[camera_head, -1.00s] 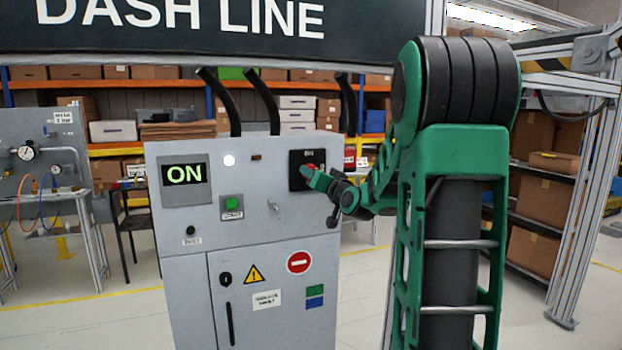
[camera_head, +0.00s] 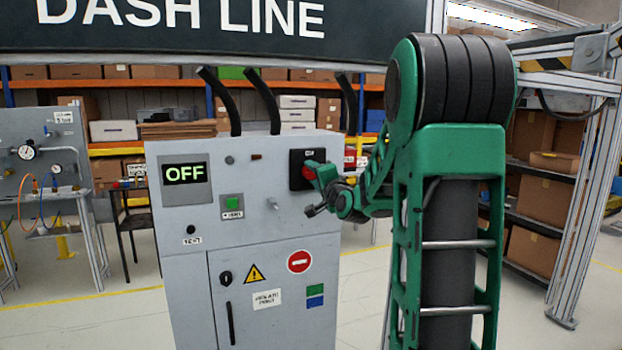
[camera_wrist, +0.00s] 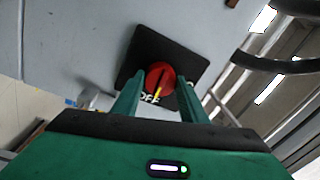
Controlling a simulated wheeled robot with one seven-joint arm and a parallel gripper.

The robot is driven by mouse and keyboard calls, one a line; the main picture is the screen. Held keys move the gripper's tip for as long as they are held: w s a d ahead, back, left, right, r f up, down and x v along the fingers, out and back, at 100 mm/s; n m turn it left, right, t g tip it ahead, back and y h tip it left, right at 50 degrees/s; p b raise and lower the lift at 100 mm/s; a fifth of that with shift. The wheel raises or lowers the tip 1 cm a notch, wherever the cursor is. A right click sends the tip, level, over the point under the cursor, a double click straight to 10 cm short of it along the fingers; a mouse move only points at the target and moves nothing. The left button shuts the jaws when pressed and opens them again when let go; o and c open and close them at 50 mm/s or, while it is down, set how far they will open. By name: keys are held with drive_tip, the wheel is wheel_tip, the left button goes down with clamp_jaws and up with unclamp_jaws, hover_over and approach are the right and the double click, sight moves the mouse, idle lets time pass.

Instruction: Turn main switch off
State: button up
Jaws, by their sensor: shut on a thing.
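The main switch is a red rotary knob (camera_wrist: 160,78) on a black square plate (camera_head: 298,180) at the upper right of the grey cabinet (camera_head: 190,290). In the wrist view the knob's yellow mark points at the word OFF. In the head view the fingers partly cover the knob.
A green button (camera_head: 232,202) and a small toggle (camera_head: 272,204) sit left of the switch. Black cables (camera_head: 265,100) rise from the cabinet top. A metal frame (camera_head: 585,170) stands at the right.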

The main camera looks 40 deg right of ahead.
drive_tip(key=shift+o, duration=0.2)
drive_tip(key=shift+a+f+m, duration=0.1)
drive_tip(key=shift+f+m, duration=0.1)
drive_tip(key=shift+m, duration=0.2)
drive_tip(key=o, duration=1)
drive_tip(key=shift+r, duration=0.1)
drive_tip(key=v, duration=1)
drive_tip(key=shift+s+a, duration=0.15)
drive_tip(key=shift+s, duration=0.15)
drive_tip(key=s+a+f+n+g+y, duration=0.2)
drive_tip(key=s+a+f+n+g, duration=0.15)
drive_tip(key=f, duration=0.35)
drive_tip(key=s+a+f+n+g+y, duration=0.25)
drive_tip(key=a+f+n+g, duration=0.2)
drive_tip(key=f, duration=0.35)
drive_tip(key=s+a+f+n+g, duration=0.1)
drive_tip(key=s+a+f+g, duration=0.1)
drive_tip(key=s, duration=0.6)
drive_tip(key=s+a+f+n+g+y, duration=0.1)
drive_tip(key=s+g, duration=0.3)
drive_tip(key=s, duration=0.5)
drive_tip(key=s+a+f+n+g, duration=0.2)
drive_tip(key=s+a+f+g, duration=0.1)
drive_tip(key=s, duration=0.5)
drive_tip(key=shift+s+a+f+g+y, duration=0.15)
drive_tip(key=shift+a+f+g+y, duration=0.15)
drive_tip(key=shift+g, duration=0.2)
